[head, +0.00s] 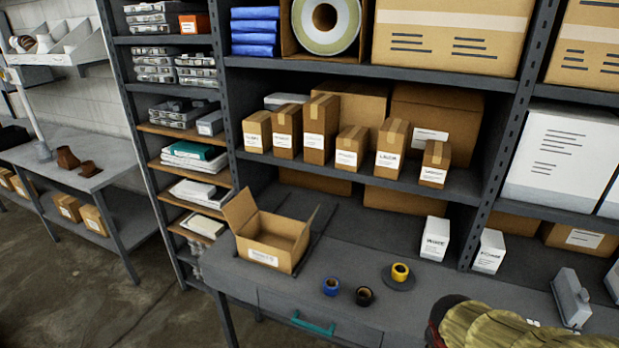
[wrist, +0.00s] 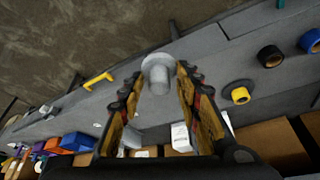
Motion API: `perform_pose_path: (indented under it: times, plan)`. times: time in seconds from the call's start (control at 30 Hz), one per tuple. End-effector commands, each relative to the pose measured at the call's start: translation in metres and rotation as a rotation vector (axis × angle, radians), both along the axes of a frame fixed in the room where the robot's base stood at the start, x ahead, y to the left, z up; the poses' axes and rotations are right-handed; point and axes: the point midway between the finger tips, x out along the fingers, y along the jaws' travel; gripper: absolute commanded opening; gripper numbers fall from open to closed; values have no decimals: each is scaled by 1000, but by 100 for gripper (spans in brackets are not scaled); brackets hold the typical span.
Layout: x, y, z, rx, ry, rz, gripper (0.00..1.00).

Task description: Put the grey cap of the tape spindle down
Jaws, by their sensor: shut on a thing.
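The grey cap (wrist: 158,72), a flat disc with a round stub, is between the fingers of my gripper (wrist: 160,84) in the wrist view. The gripper is shut on the stub. The bench is behind the cap; I cannot tell how far it is above the top. The tape spindle's dark round base (head: 398,282) stands on the bench in the head view, with a yellow tape roll (head: 400,272) on it. That roll shows right of my gripper in the wrist view (wrist: 240,95). The cap is not distinguishable in the head view.
A blue roll (head: 330,286) and a black roll (head: 364,296) lie left of the spindle. An open carton (head: 270,238) stands further left. White boxes (head: 435,238) stand behind, under loaded shelves. A grey device (head: 570,298) is at right. Bare bench top shows around the spindle.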

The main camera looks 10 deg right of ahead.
Motion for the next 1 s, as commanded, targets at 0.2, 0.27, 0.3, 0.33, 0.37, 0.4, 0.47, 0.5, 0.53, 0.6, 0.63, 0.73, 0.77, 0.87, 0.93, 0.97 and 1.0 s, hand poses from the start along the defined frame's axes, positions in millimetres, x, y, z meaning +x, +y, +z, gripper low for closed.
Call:
perform_pose_path:
  times: [0.2, 0.27, 0.3, 0.33, 0.37, 0.4, 0.47, 0.5, 0.53, 0.6, 0.63, 0.73, 0.77, 0.87, 0.93, 0.97, 1.0]
  plan:
    - [22, 8, -19, 3, 7, 85, 20]
    - [29, 12, -26, 3, 7, 113, 20]
    - [34, 14, -29, 3, 9, 133, 20]
    - [38, 16, -33, 4, 10, 149, 20]
    - [42, 18, -36, 4, 10, 164, 20]
    - [48, 20, -42, 4, 11, 189, 20]
    - [57, 25, -50, 5, 14, 225, 20]
    - [63, 29, -57, 5, 14, 254, 20]
    - [69, 32, -62, 5, 15, 275, 20]
    - [83, 41, -76, 6, 17, 335, 20]
    - [89, 45, -84, 7, 19, 364, 20]
    - [115, 65, -114, 8, 22, 481, 20]
    - [123, 73, -124, 9, 22, 521, 20]
    - [149, 98, -159, 7, 21, 651, 20]
    - [164, 115, -182, 7, 20, 736, 20]
    - [171, 123, -190, 6, 17, 771, 20]
    - [178, 132, -202, 4, 15, 812, 20]
